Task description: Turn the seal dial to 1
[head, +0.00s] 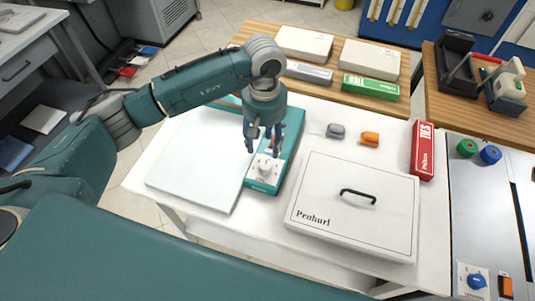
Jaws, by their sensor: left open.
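The seal dial (266,168) is a pale knob on a white panel at the near end of a teal sealing machine (289,146) on the white table. Its number marks are too small to read. My left gripper (264,149) points down just above the dial, with its fingers apart and nothing visible between them. I cannot tell whether a fingertip touches the dial. The gripper and forearm hide part of the machine's far end. My right gripper is not in view.
A white board (196,165) lies left of the machine. A white Penhurl box (352,205) with a black handle stands close on the right. Grey (336,131) and orange (370,138) small items lie behind it, with a red box (422,150) at right.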

